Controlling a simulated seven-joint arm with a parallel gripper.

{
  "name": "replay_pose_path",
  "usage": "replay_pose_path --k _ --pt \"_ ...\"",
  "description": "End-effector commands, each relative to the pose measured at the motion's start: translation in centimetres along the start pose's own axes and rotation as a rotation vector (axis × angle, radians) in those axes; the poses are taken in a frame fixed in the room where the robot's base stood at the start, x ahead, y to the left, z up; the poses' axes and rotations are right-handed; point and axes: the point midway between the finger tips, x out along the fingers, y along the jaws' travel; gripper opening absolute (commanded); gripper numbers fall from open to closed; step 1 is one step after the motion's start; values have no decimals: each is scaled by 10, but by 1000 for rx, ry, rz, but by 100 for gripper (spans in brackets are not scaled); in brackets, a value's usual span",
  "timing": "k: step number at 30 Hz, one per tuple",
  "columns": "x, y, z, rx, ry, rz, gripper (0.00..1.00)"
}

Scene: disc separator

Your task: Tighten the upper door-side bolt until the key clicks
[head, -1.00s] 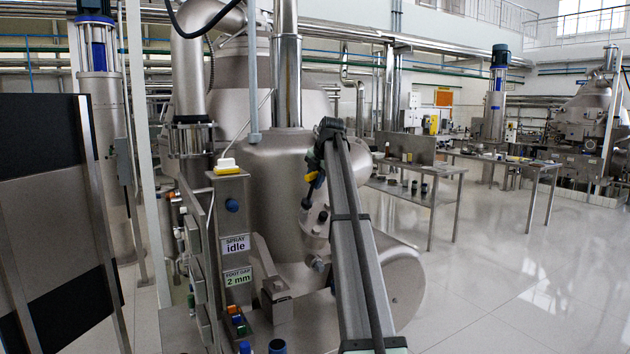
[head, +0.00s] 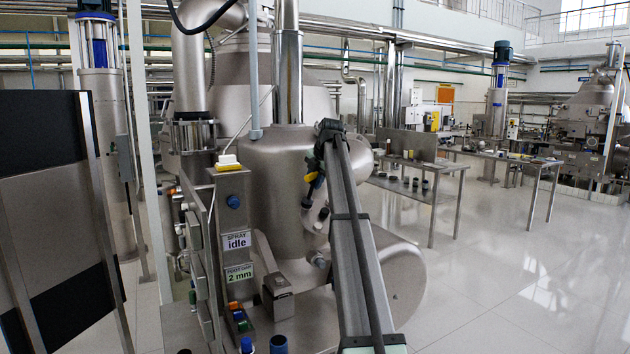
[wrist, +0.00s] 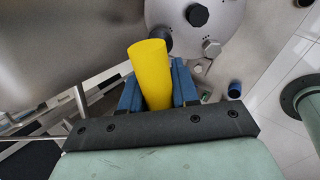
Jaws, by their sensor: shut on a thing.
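My gripper (wrist: 155,85) is shut on the yellow handle (wrist: 150,65) of the key, with a blue finger on each side. The yellow handle also shows in the head view (head: 312,177), at the end of my arm. Past the handle, the wrist view shows a round grey metal face (wrist: 228,22) with a black knob (wrist: 197,14) and a grey hex bolt head (wrist: 211,47). A dark round bolt head (wrist: 160,32) lies partly behind the handle's tip. The key's working end is hidden, so I cannot tell whether it sits on a bolt.
A post with "SPRAY idle" (head: 237,241) and "2 mm" (head: 239,274) labels stands left of my gripper. A large steel vessel (head: 275,175) is behind. A bench (head: 420,178) stands to the right, with clear floor in front of it.

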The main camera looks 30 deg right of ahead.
Motion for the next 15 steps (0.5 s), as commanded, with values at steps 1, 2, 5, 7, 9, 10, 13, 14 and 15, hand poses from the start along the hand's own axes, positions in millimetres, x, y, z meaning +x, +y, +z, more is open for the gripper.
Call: replay_pose_path --k 1,2,5,7,9,10,13,14,15 --pt "0 0 0 0 -1 1 0" --pt "0 0 0 0 -1 1 0" --pt "2 0 0 0 -1 1 0" --pt "4 0 0 0 -1 1 0" --pt "6 0 0 0 -1 1 0" --pt "7 0 0 0 -1 1 0" --pt "9 0 0 0 -1 1 0" --pt "10 0 0 0 -1 1 0" --pt "10 0 0 0 -1 1 0"
